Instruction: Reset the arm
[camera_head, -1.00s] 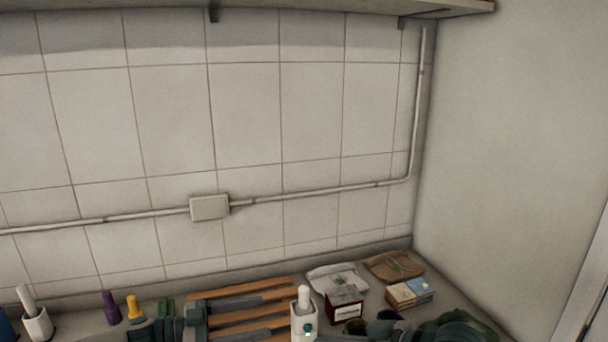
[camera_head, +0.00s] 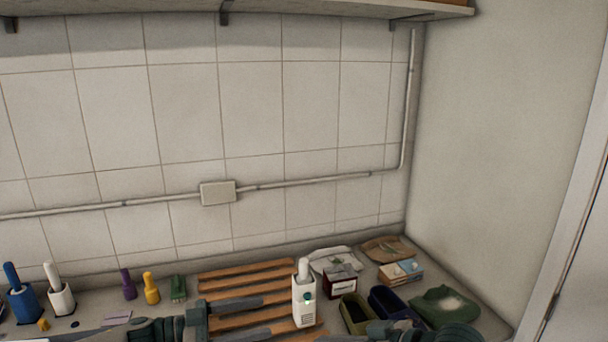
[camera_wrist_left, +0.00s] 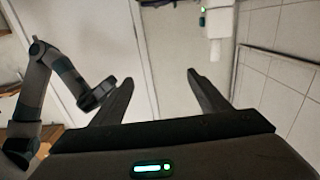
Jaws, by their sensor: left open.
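My left gripper (camera_head: 278,314) reaches in from the bottom left of the head view. Its two dark fingers are spread over the orange-brown slatted rack, one above the other, with nothing seen between them. In the left wrist view the left gripper (camera_wrist_left: 158,92) shows two fingers wide apart and empty. A dark part of my right arm (camera_head: 455,334) shows at the bottom right edge of the head view. In the wrist view my right arm is at the left, bent; its fingers cannot be made out.
A slatted rack (camera_head: 245,270) lies on the counter. A white object (camera_head: 304,312) with a green light stands by the left fingertips. Open bins (camera_head: 355,314), boxes (camera_head: 340,284) and a green bag (camera_head: 443,306) lie right; bottles (camera_head: 151,292) stand left. A shelf (camera_head: 300,7) hangs above.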

